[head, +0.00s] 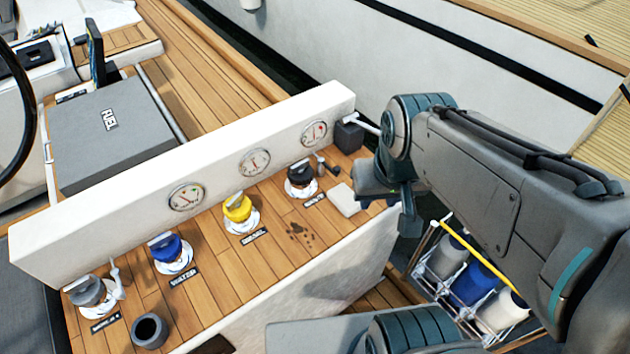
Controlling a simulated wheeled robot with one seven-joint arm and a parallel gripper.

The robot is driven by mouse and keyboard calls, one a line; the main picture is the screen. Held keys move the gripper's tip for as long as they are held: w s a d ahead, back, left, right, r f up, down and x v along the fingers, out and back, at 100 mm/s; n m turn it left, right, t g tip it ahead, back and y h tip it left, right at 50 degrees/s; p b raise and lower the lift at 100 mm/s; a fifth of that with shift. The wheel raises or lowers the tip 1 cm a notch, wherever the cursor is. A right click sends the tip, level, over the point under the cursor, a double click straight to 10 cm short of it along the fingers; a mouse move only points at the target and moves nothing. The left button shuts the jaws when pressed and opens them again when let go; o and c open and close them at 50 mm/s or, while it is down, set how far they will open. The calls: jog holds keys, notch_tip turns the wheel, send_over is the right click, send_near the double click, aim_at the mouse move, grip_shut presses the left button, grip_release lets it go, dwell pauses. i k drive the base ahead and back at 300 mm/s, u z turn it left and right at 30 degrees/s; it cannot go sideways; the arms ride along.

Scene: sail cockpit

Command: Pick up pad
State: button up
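The pad (345,200) looks like a small flat off-white block. It lies on the wooden deck shelf near its right end, beside the black-capped filler. My gripper (382,200) is at the right end of the shelf, just right of the pad. My arm comes in from the right, and its wrist hides part of the gripper. I cannot see both fingertips clearly, nor whether they touch the pad.
Yellow (238,207), blue (167,247), grey (90,291) and black (300,174) caps line the shelf. Dark stains (299,234) lie left of the pad. A black box (348,136) stands behind it. A dark cup (150,331) is front left. A bottle rack (440,275) is lower right.

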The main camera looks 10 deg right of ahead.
aim_at(341, 196)
jog(key=u, duration=1.15)
jog(key=k, duration=0.85)
jog(key=z, duration=0.75)
jog(key=i, duration=0.95)
